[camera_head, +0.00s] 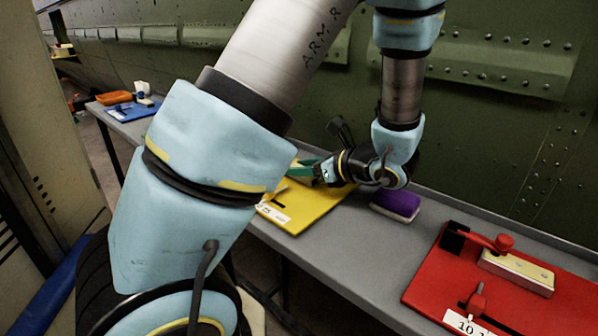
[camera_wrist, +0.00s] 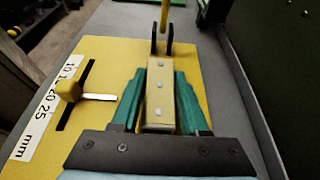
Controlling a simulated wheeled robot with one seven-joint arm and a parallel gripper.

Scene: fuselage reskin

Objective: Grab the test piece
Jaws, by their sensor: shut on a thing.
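The test piece (camera_wrist: 160,92) is a pale yellow bar with several rivet heads along its top. In the wrist view it lies lengthwise between the two green fingers of my gripper (camera_wrist: 160,90), which is shut on it. Its far end is at a dark bracket with an upright yellow lever (camera_wrist: 164,20). The yellow board (camera_wrist: 112,55) is beneath it. In the head view my gripper (camera_head: 308,171) is low over the yellow board (camera_head: 300,208); the piece is too small and covered to make out there.
A yellow-knobbed slider (camera_wrist: 72,91) and a millimetre scale (camera_wrist: 48,105) are left of my gripper. A purple block (camera_head: 396,204) sits right of the yellow board. A red board (camera_head: 550,315) with clamps is farther right. The riveted green fuselage (camera_head: 490,130) rises behind the grey bench (camera_head: 345,250).

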